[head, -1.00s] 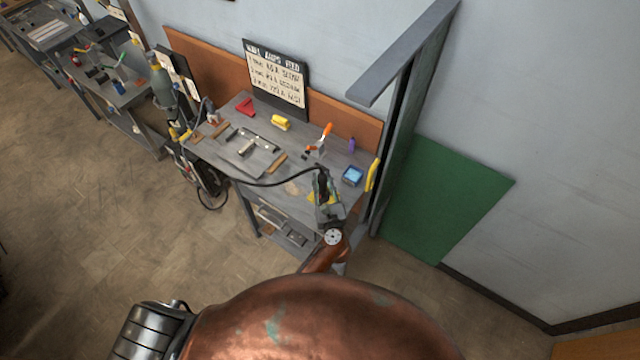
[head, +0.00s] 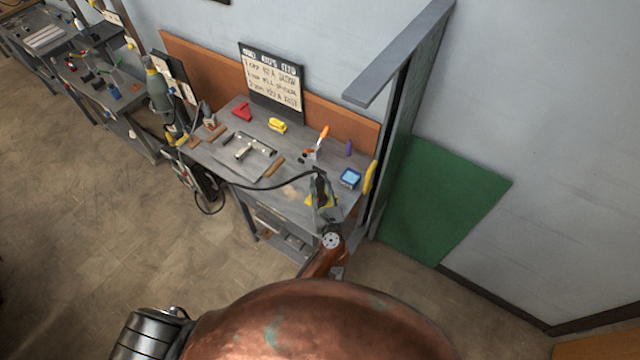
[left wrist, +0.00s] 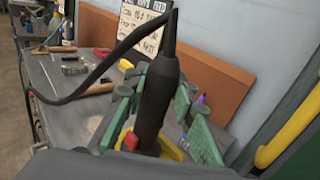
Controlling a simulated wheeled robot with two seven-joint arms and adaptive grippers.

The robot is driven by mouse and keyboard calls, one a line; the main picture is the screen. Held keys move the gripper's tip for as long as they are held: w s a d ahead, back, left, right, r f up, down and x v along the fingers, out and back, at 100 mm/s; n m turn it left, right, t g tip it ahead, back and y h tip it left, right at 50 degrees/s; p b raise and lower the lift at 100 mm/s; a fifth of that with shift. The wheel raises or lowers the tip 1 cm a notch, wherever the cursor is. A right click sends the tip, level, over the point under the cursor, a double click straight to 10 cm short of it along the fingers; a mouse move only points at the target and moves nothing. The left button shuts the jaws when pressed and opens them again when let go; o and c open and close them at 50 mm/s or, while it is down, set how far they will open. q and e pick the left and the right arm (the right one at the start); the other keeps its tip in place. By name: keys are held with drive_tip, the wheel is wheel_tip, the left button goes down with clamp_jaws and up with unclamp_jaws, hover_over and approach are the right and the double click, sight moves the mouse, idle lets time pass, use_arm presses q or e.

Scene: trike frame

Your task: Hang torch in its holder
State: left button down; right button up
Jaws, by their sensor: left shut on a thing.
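The torch (left wrist: 158,100) is a black tapered handle with a black cable running from its top. It stands roughly upright between the green-padded fingers of my left gripper (head: 322,195), which is shut on it above the workbench's front right part. In the left wrist view, the left gripper (left wrist: 155,110) has fingers on both sides of the handle. My right gripper is not in view.
The workbench (head: 215,158) carries a metal frame on a plate (head: 243,150), a yellow tool (head: 277,125), a red angle piece (head: 242,112), an orange-handled tool (head: 322,135) and a blue box (head: 349,178). A grey post (head: 400,130) rises at the right. The cable arcs over the bench.

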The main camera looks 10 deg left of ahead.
use_arm(q)
drive_tip(key=c, duration=1.6)
unclamp_jaws()
drive_tip(key=shift+o, duration=0.3)
drive_tip(key=shift+f, duration=0.15)
drive_tip(key=shift+s, duration=0.1)
